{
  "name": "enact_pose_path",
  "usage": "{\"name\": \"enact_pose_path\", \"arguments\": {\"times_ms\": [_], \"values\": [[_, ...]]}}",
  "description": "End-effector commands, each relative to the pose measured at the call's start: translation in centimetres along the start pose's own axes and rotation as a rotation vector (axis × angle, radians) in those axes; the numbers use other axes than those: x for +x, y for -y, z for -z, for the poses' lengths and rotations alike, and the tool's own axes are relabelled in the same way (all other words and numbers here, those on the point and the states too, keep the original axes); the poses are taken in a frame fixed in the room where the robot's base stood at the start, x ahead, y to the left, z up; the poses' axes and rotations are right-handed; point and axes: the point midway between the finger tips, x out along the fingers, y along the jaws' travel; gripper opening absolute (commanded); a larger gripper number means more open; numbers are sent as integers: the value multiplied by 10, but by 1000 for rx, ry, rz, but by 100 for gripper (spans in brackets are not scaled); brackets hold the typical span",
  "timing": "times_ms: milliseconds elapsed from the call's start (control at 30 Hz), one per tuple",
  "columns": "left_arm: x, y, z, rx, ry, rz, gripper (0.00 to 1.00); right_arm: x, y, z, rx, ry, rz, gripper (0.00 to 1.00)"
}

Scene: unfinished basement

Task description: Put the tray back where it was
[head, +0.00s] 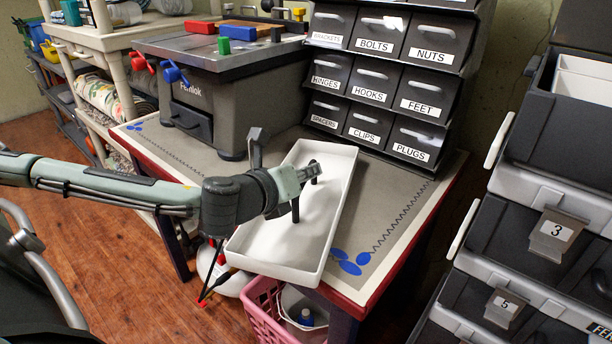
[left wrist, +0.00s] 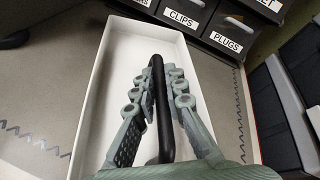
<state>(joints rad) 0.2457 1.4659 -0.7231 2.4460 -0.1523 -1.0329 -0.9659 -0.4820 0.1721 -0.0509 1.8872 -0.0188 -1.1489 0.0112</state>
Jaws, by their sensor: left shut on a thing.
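The white tray (head: 338,192) is a long shallow rectangle with a black bar handle (head: 296,208) across its middle. It is over the right part of the workbench, in front of the labelled drawers, with its near end reaching past the bench's front edge. I cannot tell whether it rests on the bench or is slightly raised. My left gripper (head: 308,174) is shut on the handle. In the left wrist view the handle (left wrist: 161,110) runs between the fingers, with the tray floor (left wrist: 122,75) around it. My right gripper is not in view.
A drawer rack (head: 372,80) stands behind the tray. A grey toolbox bench (head: 215,100) with coloured blocks stands at left. Blue ovals (head: 350,262) mark the mat near the tray's right side. A pink basket (head: 268,305) sits below the front edge. Numbered bins (head: 550,235) are at right.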

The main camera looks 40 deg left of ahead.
Motion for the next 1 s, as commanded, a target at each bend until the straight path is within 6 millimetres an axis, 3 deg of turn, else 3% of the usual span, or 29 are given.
{"name": "enact_pose_path", "arguments": {"times_ms": [400, 433, 600, 1000], "values": [[0, -1, 2, 0, 0, 1, 0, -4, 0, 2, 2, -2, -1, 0], [0, -1, 2, 0, -1, 0, 14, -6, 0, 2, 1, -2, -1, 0], [0, -1, 2, 0, -1, 0, 32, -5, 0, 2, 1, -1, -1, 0], [0, 1, -2, 0, -1, 0, 32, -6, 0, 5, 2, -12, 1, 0]]}}
